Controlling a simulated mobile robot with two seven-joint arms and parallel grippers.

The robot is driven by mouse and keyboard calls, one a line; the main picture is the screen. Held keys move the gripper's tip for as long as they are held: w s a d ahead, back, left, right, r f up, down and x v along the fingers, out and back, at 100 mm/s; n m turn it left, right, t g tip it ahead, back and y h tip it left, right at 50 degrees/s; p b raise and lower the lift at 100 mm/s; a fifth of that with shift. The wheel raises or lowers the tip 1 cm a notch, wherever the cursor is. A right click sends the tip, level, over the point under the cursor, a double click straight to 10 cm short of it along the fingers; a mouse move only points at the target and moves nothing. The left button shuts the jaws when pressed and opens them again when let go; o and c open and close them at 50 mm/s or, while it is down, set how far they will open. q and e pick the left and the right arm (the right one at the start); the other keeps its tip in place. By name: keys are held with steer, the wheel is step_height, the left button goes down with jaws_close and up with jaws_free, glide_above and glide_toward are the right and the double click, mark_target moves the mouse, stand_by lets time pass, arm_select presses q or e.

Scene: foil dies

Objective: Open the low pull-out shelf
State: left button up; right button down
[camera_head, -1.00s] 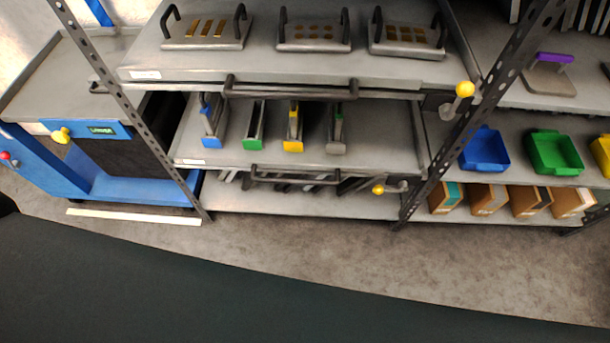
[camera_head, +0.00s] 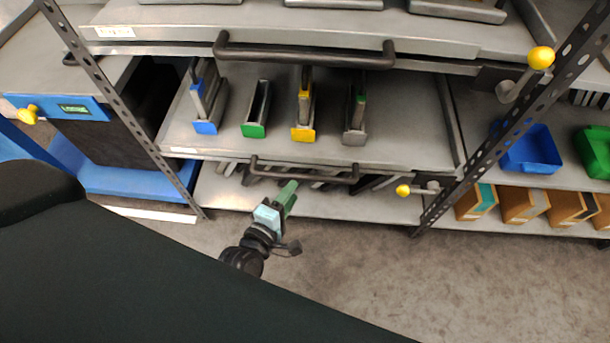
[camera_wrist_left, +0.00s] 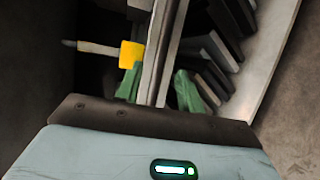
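The low pull-out shelf (camera_head: 390,150) is a grey tray in the rack, below a larger pull-out shelf. It has a dark bar handle (camera_head: 320,178) along its front. My left gripper (camera_head: 290,188), with green fingers, is just in front of this handle, left of its middle. In the left wrist view its fingers (camera_wrist_left: 160,88) stand apart, with the shelf's front edge (camera_wrist_left: 154,50) showing between and beyond them. I cannot tell whether the handle is between the fingers. My right gripper is in neither view.
Blue, green, yellow (camera_head: 303,134) and grey holders stand on the low shelf. The upper shelf's handle (camera_head: 305,55) juts out above. A yellow knob (camera_head: 403,190) is at the right post. Dark slabs lie on the bottom level. The floor (camera_head: 480,280) in front is clear.

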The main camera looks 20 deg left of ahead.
mark_target(304, 175)
arm_select(q)
steer(key=b+x, duration=0.1)
steer(key=x, duration=0.6)
steer(key=shift+w+f, duration=0.1)
steer(key=shift+w, duration=0.05)
steer(key=shift+c, duration=0.4)
jaws_close()
